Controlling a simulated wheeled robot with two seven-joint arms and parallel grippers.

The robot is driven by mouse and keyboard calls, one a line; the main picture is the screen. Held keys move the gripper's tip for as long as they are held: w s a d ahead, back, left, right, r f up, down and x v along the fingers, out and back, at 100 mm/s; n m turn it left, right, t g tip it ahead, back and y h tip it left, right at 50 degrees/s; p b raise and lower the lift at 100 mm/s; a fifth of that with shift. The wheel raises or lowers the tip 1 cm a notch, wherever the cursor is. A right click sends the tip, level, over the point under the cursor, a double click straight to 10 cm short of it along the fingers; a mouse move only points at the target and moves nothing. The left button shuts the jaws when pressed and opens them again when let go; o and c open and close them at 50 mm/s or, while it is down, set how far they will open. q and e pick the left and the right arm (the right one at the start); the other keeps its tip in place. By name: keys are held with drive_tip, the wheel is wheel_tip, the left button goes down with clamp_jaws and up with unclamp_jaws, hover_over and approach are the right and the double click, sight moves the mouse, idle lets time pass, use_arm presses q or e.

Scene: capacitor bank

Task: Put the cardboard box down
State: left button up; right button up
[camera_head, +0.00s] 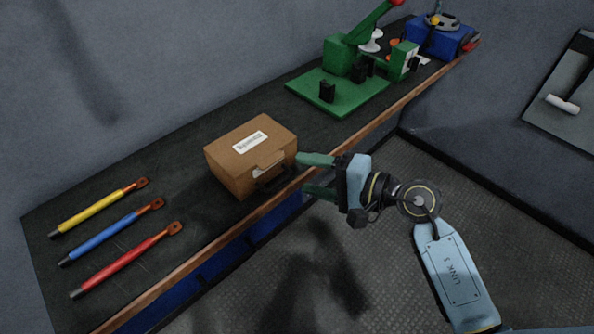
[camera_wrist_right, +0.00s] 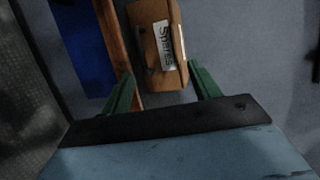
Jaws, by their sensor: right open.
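The brown cardboard box (camera_head: 238,150) has a white label and a dark handle on its front. It rests on the dark workbench top (camera_head: 160,160), close to the front edge. In the right wrist view the box (camera_wrist_right: 155,68) lies beyond the fingers, with its label reading "Spares". My right gripper (camera_head: 318,176) is open, with its green fingers pointing at the box's front right side near the handle. The fingers also show in the right wrist view (camera_wrist_right: 162,92), spread apart with nothing clamped between them. I cannot tell whether a finger touches the box. My left gripper is out of view.
Yellow (camera_head: 98,208), blue (camera_head: 112,232) and red (camera_head: 126,260) rods lie at the bench's left end. A green press (camera_head: 345,60) on a green plate and a blue device (camera_head: 440,38) stand farther right. Bench space is clear between rods and box.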

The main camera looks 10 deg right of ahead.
drive_tip(key=v, duration=0.7)
drive_tip(key=shift+s+d+b, duration=0.3)
drive_tip(key=shift+b, duration=0.15)
drive_tip(key=shift+r, duration=0.1)
